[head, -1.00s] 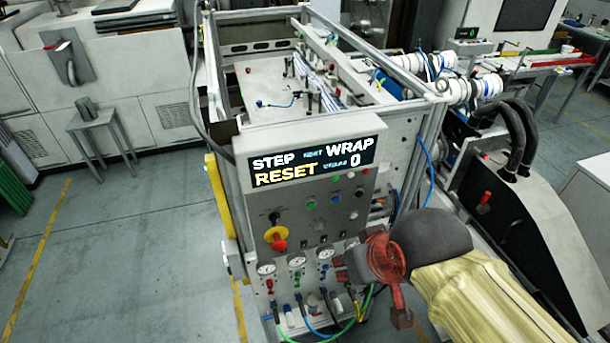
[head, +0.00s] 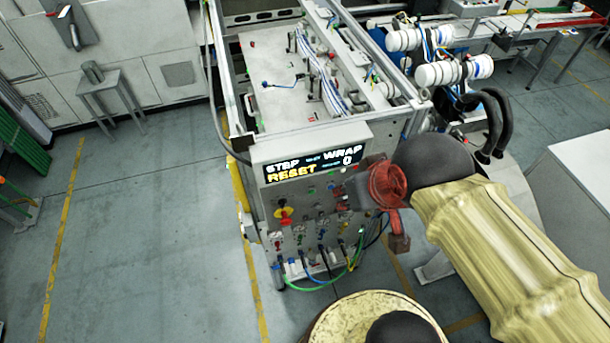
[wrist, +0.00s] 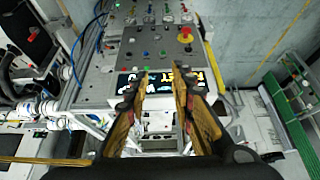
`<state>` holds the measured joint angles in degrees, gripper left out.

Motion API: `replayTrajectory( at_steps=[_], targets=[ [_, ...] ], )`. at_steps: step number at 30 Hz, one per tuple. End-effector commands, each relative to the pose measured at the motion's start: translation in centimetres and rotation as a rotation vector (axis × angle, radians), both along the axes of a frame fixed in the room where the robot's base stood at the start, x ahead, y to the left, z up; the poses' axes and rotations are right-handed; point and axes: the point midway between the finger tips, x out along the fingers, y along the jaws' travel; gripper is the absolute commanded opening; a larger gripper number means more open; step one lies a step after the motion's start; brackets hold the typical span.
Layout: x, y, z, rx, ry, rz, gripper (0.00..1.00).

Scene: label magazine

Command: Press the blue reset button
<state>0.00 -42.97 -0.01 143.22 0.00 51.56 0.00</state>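The grey control panel (head: 359,137) of the machine carries a lit display (head: 318,166) reading STEP, WRAP, RESET and 0. A small blue button (head: 331,187) appears below the display among other coloured buttons; it is tiny and its colour is hard to make out. My gripper (head: 375,218) is right of the panel in the head view, empty. In the wrist view the panel is upside down, and my gripper (wrist: 160,77) has its two fingers apart, their tips overlapping the display. The fingers appear clear of the buttons.
A yellow and red emergency stop (head: 284,214) sits at the panel's lower left. Gauges, hoses and a green cable (head: 320,287) are below. Rollers (head: 440,73) stand behind my arm. Open floor (head: 150,250) lies to the left.

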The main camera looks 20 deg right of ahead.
Motion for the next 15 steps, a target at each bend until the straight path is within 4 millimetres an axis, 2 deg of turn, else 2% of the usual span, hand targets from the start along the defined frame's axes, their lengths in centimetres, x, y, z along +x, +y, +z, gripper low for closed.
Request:
replayTrajectory(
  at_steps=[5, 15],
  targets=[
    [-0.03, 0.00, -0.11, 0.000, 0.001, 0.000, 0.24],
    [-0.02, 0.00, -0.08, 0.000, 0.001, 0.000, 0.06]
  ],
)
